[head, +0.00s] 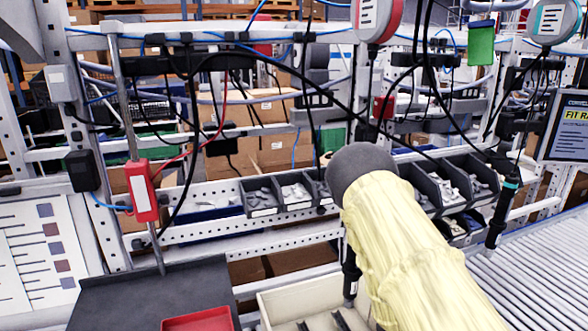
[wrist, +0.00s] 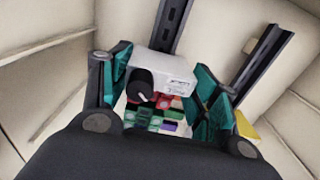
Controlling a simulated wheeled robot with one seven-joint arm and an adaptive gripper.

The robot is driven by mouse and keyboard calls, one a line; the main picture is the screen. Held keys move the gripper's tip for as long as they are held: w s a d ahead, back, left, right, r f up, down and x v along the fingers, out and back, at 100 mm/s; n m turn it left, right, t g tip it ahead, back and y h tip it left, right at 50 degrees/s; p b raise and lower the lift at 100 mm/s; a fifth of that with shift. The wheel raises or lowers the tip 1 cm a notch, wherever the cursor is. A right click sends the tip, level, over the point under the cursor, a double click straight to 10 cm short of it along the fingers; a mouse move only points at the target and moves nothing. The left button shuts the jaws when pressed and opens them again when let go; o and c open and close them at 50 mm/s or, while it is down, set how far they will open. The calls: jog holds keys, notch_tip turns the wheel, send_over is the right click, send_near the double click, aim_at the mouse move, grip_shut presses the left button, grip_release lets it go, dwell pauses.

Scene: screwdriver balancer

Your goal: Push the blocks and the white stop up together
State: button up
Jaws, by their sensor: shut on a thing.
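In the wrist view, the white stop (wrist: 162,68) is a pale box with a printed label and a black round knob on its near face. Small blocks (wrist: 158,112) in red, green, purple and other colours sit packed against it on the near side. My gripper (wrist: 160,82) has its teal fingers on either side of the white stop and the blocks, and it is shut on the white stop. Exact finger contact is partly hidden by the dark gripper body. In the head view, my yellow-sleeved arm hides the gripper, the stop and the blocks.
Pale walls and dark rails (wrist: 170,35) surround the fingers. In the head view, a cream crate (head: 285,300) stands below my arm, beside a dark tray (head: 140,290) with a red bin (head: 200,320). A hanging black screwdriver (head: 500,215) is over the roller conveyor (head: 530,270).

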jog(key=shift+w+a+f, duration=0.15)
jog(key=shift+w+a, duration=0.35)
jog(key=shift+a, duration=0.2)
dwell(2.0)
jog(key=o, duration=1.1)
jog(key=shift+a, duration=0.1)
jog(key=shift+s+d, duration=0.1)
jog(key=shift+d, duration=0.25)
jog(key=shift+r, duration=0.35)
jog(key=shift+r, duration=0.5)
